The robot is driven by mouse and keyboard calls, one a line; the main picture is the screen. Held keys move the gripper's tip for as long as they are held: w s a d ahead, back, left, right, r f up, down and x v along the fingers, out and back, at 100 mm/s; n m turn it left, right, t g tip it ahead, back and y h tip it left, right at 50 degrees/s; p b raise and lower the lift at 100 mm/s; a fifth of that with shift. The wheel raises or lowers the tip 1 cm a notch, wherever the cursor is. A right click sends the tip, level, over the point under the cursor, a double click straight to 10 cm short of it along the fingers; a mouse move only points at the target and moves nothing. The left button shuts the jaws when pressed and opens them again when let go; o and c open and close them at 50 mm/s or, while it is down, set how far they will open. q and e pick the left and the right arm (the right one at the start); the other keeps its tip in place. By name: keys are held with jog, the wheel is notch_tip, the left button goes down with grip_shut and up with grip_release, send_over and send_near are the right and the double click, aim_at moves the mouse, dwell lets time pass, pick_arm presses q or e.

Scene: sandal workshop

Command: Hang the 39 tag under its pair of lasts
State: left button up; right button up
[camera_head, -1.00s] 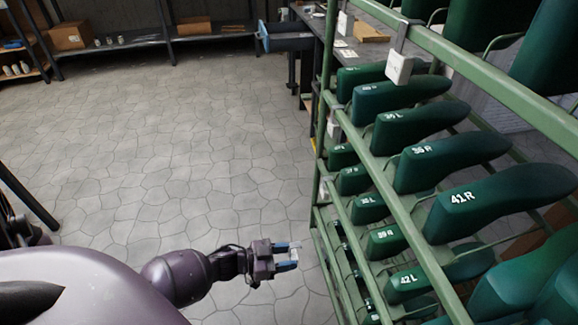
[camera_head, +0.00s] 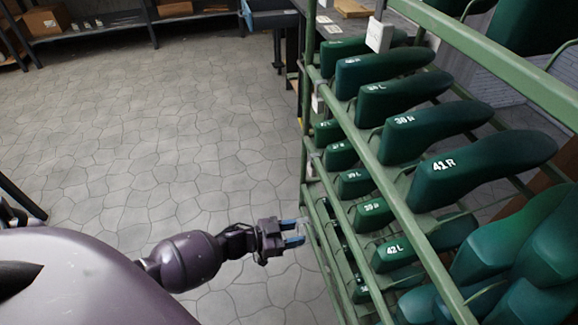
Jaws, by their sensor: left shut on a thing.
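My left gripper (camera_head: 291,232) reaches in from the lower left, left of the green rack (camera_head: 388,163). Its blue fingers are shut on a small pale tag (camera_head: 303,227), whose number I cannot read. The tag is in front of the rack's left side; I cannot tell whether it touches. Green lasts stand in rows on the rack. A lower-row last (camera_head: 374,213) appears to read 39 R. An upper-row last (camera_head: 432,130) ends in R, but its number is hard to read. My right gripper is not in view.
White tags hang on the rack rails, one at the top (camera_head: 379,36) and one lower on the left (camera_head: 317,103). Lasts marked 41 R (camera_head: 480,168) and 42 L (camera_head: 398,252) are nearby. The tiled floor (camera_head: 170,140) left of the rack is clear.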

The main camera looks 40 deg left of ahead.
pick_arm(q)
jog(key=r+b+x, duration=0.1)
jog(key=b+x, duration=0.1)
jog(key=x, duration=0.9)
jog(key=shift+d, duration=0.2)
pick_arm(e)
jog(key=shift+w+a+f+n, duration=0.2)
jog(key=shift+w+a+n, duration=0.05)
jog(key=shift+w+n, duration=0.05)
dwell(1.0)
pick_arm(q)
jog(key=shift+w+f+b, duration=0.15)
jog(key=shift+f+b, duration=0.05)
jog(key=shift+b, duration=0.1)
jog(key=o, duration=1)
